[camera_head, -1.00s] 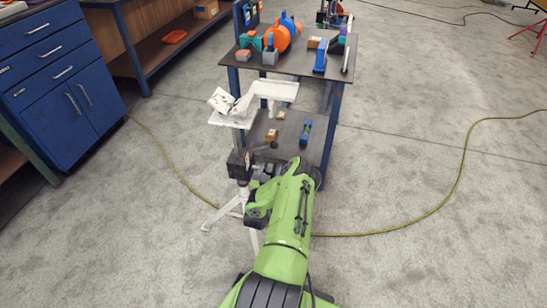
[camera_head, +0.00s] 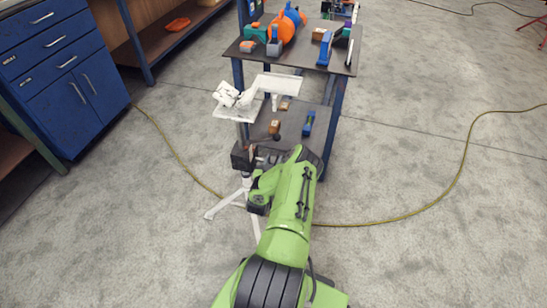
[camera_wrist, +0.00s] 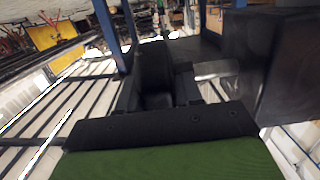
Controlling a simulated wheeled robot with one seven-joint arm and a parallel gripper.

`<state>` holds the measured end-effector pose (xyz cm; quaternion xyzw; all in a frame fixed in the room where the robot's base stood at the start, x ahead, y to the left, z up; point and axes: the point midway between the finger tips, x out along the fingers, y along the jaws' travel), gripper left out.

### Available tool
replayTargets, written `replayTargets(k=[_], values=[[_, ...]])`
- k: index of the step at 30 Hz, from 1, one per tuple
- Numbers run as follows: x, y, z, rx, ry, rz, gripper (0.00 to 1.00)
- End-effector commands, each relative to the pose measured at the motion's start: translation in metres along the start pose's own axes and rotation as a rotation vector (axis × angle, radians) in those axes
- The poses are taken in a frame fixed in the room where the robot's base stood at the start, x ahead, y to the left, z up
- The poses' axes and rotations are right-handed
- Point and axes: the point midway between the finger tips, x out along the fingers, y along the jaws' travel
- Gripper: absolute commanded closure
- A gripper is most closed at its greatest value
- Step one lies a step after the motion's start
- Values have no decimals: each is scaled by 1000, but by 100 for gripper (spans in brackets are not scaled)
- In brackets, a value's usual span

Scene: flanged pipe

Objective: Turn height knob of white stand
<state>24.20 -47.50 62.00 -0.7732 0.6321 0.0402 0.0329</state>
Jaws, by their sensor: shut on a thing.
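The white stand shows in the head view, with its flat top (camera_head: 238,109) beside the rolling table and its tripod legs (camera_head: 224,206) on the floor. A black block (camera_head: 243,157) sits on the stand's column below the top; it also fills the right of the wrist view (camera_wrist: 288,65). My gripper (camera_head: 261,159) is at the right side of this block. In the wrist view, my dark gripper (camera_wrist: 158,78) is shut, with a light metal piece (camera_wrist: 215,69) between it and the block. The height knob itself is mostly hidden by my gripper.
A dark-topped rolling table (camera_head: 300,62) with orange, blue and teal parts stands behind. Its lower shelf (camera_head: 290,124) carries small parts. A blue drawer cabinet (camera_head: 66,80) is at left. A yellow cable (camera_head: 400,225) crosses the floor; the floor at right is otherwise clear.

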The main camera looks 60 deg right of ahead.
Motion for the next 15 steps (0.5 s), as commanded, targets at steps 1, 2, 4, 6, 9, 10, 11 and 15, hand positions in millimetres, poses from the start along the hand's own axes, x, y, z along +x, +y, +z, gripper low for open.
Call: replayTargets(k=[1,2,4,6,9,10,11,15], values=[[-1,0,-10,0,-34,1,96],[-1,1,-10,-1,-55,1,96],[-1,1,-10,-1,-105,1,96],[0,1,-10,-1,-154,1,96],[0,0,-9,-1,-219,0,96],[1,0,-8,-1,-236,0,96],[1,0,-8,-1,-252,0,96],[1,0,-4,-1,-299,-1,96]])
